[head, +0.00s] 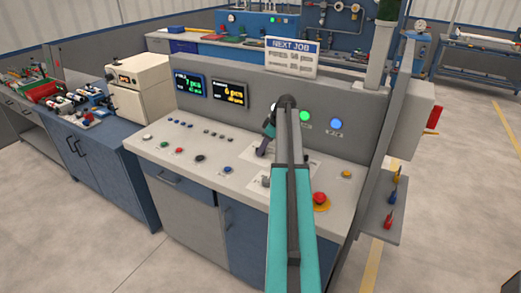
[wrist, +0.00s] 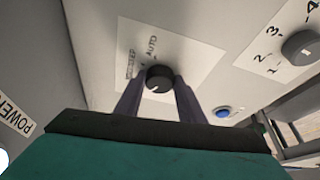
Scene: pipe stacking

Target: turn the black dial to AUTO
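The black dial (wrist: 158,78) stands on a white label plate on the panel in the wrist view. AUTO (wrist: 151,45) is printed above it, and a second, blurred label (wrist: 131,64) is at its upper left. A short white mark shows at the lower left of the dial's face. My gripper (wrist: 159,84) has one dark finger on each side of the dial, very close to it. I cannot tell whether the fingers press on it. In the head view my gripper (head: 263,147) is down at the panel, and my arm hides part of this area.
A grey dial with numbers (wrist: 301,47) and a blue button (wrist: 222,112) are near the dial. On the console top (head: 200,148) are several small buttons to the left and a red emergency button (head: 320,198) to the right. The upright console back carries two screens (head: 230,93).

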